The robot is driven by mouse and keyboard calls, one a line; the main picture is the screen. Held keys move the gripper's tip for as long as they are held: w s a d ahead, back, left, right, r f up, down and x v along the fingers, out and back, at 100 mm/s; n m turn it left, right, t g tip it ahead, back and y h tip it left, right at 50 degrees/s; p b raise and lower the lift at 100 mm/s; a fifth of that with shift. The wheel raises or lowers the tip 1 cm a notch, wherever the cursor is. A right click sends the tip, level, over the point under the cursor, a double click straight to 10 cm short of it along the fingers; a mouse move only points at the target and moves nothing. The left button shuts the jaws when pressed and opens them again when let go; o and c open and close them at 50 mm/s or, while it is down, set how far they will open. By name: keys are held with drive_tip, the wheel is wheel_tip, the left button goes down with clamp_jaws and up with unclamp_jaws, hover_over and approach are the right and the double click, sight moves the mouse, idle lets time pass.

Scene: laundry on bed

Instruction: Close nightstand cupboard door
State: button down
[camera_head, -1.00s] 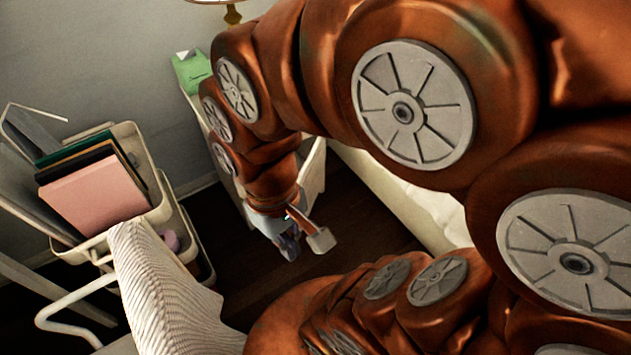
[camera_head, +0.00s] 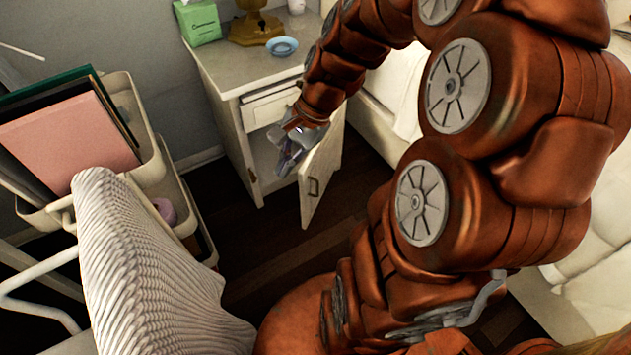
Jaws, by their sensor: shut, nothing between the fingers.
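The white nightstand (camera_head: 222,90) stands against the wall at the upper middle. Its cupboard door (camera_head: 318,185) stands open, swung out toward me on the right side, with a small dark handle (camera_head: 314,187) on it. My gripper (camera_head: 286,166) is shut and empty. It is in front of the cupboard opening, just left of the open door, on the door's inner side in the picture. I cannot tell whether it touches the door. My arm and gripper hide part of the drawer (camera_head: 265,108) and of the cupboard's inside.
On the nightstand top are a green box (camera_head: 199,22), a brass lamp base (camera_head: 256,28) and a blue bowl (camera_head: 281,46). A bed (camera_head: 385,125) is at right. A cart (camera_head: 150,165) with books and a white ribbed cloth (camera_head: 140,270) is at left. Dark floor (camera_head: 240,235) lies between.

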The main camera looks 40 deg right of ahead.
drive_tip(key=w+d+f+m+t+b, duration=0.3)
drive_tip(key=d+f+m+b, duration=0.5)
drive_tip(key=d+f, duration=0.35)
drive_tip(key=w+d+f+m+t+b, duration=0.35)
drive_tip(key=d+f+m+b, duration=0.4)
drive_tip(key=d+f, duration=0.45)
drive_tip(key=b, duration=0.5)
approach(308, 171)
drive_tip(key=shift+m+h, duration=0.25)
drive_tip(key=shift+h, duration=0.05)
drive_tip(key=x, duration=0.5)
drive_tip(key=shift+s+f, duration=0.25)
drive_tip(key=shift+f, duration=0.05)
drive_tip(key=shift+w+a+r, duration=0.15)
drive_tip(key=shift+w+a, duration=0.2)
drive_tip(key=shift+w, duration=0.25)
